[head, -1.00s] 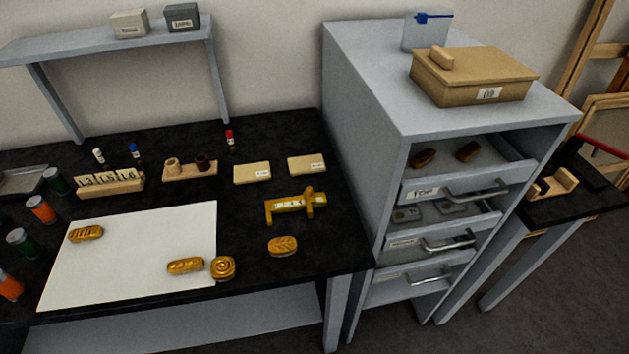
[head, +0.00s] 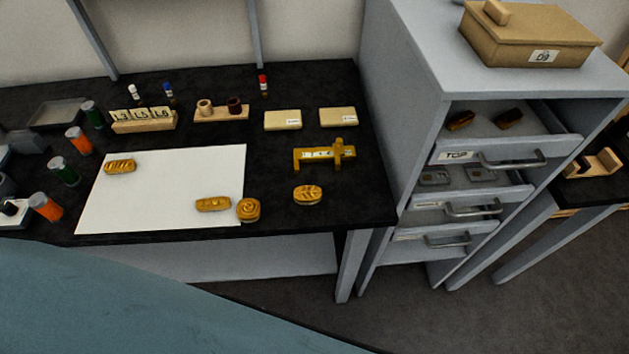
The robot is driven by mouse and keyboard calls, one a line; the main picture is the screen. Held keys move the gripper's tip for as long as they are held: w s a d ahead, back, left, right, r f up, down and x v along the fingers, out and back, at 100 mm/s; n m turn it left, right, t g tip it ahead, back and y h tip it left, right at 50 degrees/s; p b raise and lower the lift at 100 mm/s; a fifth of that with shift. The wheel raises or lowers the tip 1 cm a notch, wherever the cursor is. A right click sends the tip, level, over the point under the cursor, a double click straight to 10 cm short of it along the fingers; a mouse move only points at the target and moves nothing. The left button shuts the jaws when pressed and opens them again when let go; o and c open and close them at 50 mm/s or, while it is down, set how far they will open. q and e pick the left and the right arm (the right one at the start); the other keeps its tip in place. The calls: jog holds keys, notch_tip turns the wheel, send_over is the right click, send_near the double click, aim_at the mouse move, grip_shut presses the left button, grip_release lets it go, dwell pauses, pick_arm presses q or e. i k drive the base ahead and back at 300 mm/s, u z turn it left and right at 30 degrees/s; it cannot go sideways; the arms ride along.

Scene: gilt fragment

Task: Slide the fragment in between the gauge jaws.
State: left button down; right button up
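The yellow gauge (head: 325,154) lies on the black table right of the white sheet, its jaws toward the front. A gold fragment (head: 307,195) with a leaf-like pattern lies on the bare table just in front of the gauge, apart from it. Other gold fragments are a long one (head: 213,204) on the sheet's front part, a round spiral one (head: 249,209) at the sheet's front right corner, and a ribbed one (head: 120,166) at the sheet's upper left. Which fragment is meant, I cannot tell. Neither gripper is in view.
A grey cabinet (head: 411,60) with open drawers stands right of the table (head: 280,220), a lidded box (head: 530,40) on top. Two cream boxes (head: 283,120) (head: 338,117) lie behind the gauge. Several jars and a number block (head: 144,121) stand left. A blue-grey surface fills the lower left.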

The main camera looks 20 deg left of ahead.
aim_at(309, 195)
jog(key=u, duration=0.05)
jog(key=k, duration=1.05)
jog(key=z, duration=0.8)
jog(key=i, duration=0.7)
jog(key=u, duration=0.5)
